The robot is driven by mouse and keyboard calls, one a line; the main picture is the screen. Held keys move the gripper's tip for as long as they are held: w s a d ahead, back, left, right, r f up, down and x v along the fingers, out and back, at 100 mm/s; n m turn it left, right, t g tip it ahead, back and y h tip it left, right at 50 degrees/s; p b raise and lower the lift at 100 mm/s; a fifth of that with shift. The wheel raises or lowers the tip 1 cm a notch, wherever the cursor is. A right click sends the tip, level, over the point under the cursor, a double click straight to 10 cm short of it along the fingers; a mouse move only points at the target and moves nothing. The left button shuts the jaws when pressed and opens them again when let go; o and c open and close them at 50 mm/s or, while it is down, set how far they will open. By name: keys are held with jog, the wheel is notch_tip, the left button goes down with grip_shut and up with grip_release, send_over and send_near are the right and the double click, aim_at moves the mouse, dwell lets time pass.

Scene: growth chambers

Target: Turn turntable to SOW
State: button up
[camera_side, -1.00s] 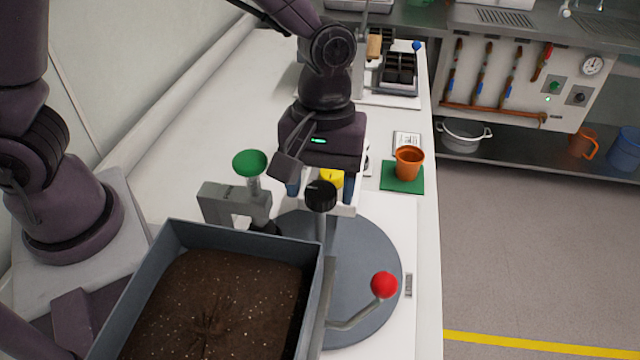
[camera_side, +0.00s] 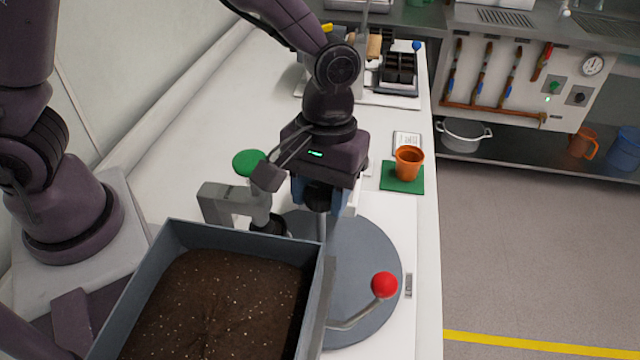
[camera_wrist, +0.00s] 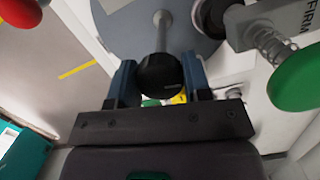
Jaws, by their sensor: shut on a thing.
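The turntable (camera_side: 375,250) is a grey disc on the white bench. A post with a black knob (camera_wrist: 160,74) rises from it. My gripper (camera_side: 320,205) is over the disc, and its blue fingers are shut on the black knob, one on each side, as the wrist view (camera_wrist: 158,80) shows. In the side view my gripper mostly hides the knob. A crank arm with a red ball (camera_side: 384,285) sticks out at the disc's front right. No SOW mark is readable.
A grey bin of soil (camera_side: 215,300) stands close in front. A green-topped plunger (camera_side: 248,163) on a grey bracket (camera_side: 225,200) is just left of my gripper. An orange pot (camera_side: 408,162) sits on a green mat (camera_side: 402,186) to the right.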

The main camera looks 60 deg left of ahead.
jog(key=m, duration=0.3)
jog(key=shift+y, duration=0.3)
jog(key=shift+m, duration=0.3)
jog(key=shift+m, duration=0.5)
jog(key=m, duration=0.3)
jog(key=shift+y, duration=0.3)
jog(key=shift+m, duration=0.9)
jog(key=m, duration=0.3)
jog(key=shift+a+y, duration=0.1)
jog(key=shift+y, duration=0.3)
jog(key=m, duration=0.3)
jog(key=o, duration=0.6)
